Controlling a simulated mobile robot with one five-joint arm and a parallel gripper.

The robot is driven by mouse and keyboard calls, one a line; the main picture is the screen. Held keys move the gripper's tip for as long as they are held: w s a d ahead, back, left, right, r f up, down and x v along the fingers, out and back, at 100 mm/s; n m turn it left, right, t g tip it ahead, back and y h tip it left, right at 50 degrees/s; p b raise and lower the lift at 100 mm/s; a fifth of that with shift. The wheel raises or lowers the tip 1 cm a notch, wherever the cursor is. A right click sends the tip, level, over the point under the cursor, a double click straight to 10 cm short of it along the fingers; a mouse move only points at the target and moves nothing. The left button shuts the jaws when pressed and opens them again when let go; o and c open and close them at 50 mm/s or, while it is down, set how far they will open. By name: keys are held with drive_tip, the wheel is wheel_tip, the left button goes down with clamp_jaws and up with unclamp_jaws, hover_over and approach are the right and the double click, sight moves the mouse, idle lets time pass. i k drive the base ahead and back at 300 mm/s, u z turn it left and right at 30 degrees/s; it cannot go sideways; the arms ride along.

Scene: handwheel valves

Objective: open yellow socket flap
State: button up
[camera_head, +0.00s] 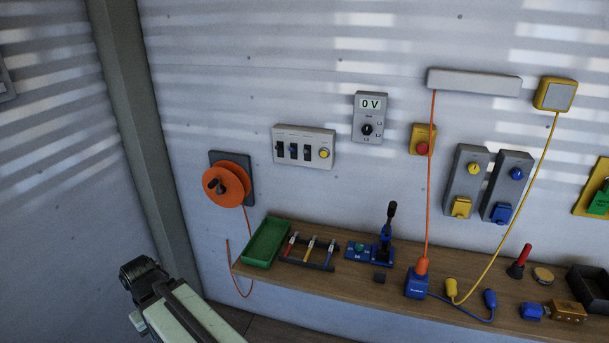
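The yellow socket flap (461,207) is at the lower end of a grey wall-mounted socket box (466,182), right of centre. It looks closed over the socket. A yellow round knob (474,168) sits above it on the same box. Part of my arm shows at the bottom left, well away from the socket box. My gripper's fingers do not show.
A matching box with a blue flap (501,213) hangs just right. A red button on a yellow box (423,139) and an orange cable (432,180) are left. A yellow cable (530,190) hangs right. Below, a wooden shelf (330,282) holds tools and plugs.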

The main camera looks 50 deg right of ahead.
sight(461, 209)
drive_tip(key=z, duration=0.25)
drive_tip(key=i, duration=0.1)
drive_tip(key=z, duration=2.3)
drive_tip(key=k, duration=0.7)
drive_tip(key=z, duration=0.25)
drive_tip(key=i, duration=0.7)
drive_tip(key=u, duration=1.65)
drive_tip(key=k, duration=0.4)
drive_tip(key=z, duration=0.1)
